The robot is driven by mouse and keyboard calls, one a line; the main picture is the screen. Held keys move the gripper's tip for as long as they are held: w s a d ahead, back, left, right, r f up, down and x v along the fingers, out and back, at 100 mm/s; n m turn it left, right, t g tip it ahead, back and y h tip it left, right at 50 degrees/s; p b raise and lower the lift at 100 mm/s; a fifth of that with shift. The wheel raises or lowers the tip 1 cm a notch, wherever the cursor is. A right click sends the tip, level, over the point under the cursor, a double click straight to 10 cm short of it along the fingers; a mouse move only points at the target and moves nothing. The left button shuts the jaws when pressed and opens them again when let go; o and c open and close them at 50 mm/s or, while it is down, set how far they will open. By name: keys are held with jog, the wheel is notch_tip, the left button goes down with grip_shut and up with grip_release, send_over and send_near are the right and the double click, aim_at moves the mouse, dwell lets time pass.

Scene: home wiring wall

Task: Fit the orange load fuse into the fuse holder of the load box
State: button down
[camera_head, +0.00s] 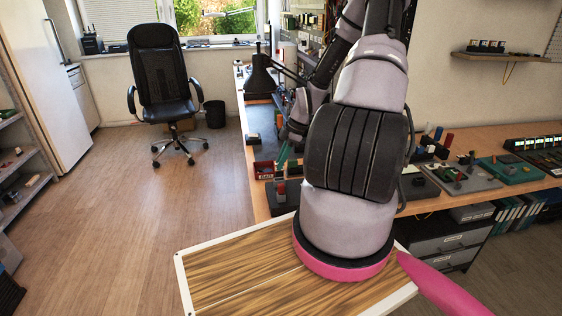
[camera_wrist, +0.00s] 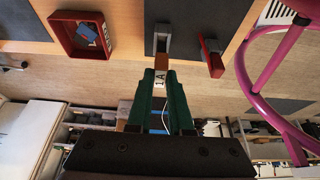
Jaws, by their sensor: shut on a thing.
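In the wrist view, the green fingers of my gripper (camera_wrist: 162,88) are shut on the orange load fuse (camera_wrist: 160,64), whose white label reads 1A. The fuse's far end reaches to a grey fuse holder (camera_wrist: 162,36) on a dark panel, which I take to be the load box (camera_wrist: 187,13). Whether the fuse is inside the holder or only in front of it, I cannot tell. In the head view, the green gripper fingers (camera_head: 283,156) show small above the bench edge, and the fuse is too small to make out.
A red lever (camera_wrist: 211,58) stands right of the holder. A red tray (camera_wrist: 82,36) with blue pieces lies to the left; it also shows in the head view (camera_head: 263,171). Other devices crowd the bench on the right. The floor near the office chair (camera_head: 158,75) is open.

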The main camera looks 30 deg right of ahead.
jog(key=shift+f, duration=1.6)
jog(key=c, duration=0.7)
grip_release()
jog(key=shift+c, duration=0.2)
jog(key=v, duration=1)
jog(key=shift+d+r, duration=0.2)
jog(key=shift+r, duration=0.1)
jog(key=shift+r, duration=0.1)
